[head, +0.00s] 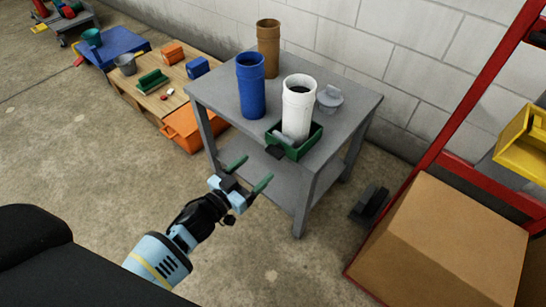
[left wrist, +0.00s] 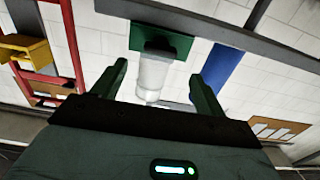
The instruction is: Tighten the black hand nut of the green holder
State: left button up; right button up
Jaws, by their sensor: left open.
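The green holder (head: 308,146) sits at the front corner of the grey table, with a white pipe (head: 298,108) standing upright in it. Its black hand nut (head: 275,153) is on the near side, facing my left gripper. My left gripper (head: 249,173) is open and empty in front of the table, a short way from the nut. In the left wrist view, which looks upside down, the green holder (left wrist: 178,44) and dark nut (left wrist: 160,47) are at the top, beyond and between the open fingers (left wrist: 157,80). My right gripper is not in view.
A blue pipe (head: 251,87), a brown pipe (head: 268,48) and a grey lidded piece (head: 330,98) are also on the grey table (head: 217,84). A cardboard box (head: 440,240) and red rack (head: 450,130) stand at right.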

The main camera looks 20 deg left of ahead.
aim_at(272, 154)
pick_arm(q)
jog(key=b+x, duration=0.1)
jog(key=x, duration=0.4)
jog(key=shift+w+d+f, duration=0.1)
jog(key=shift+w+d, duration=0.05)
jog(key=shift+w, duration=0.2)
jog(key=shift+x, duration=0.75)
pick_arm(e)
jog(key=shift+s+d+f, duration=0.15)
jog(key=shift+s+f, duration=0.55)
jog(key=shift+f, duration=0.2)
pick_arm(q)
jog(key=c, duration=0.9)
jog(key=shift+c, duration=0.4)
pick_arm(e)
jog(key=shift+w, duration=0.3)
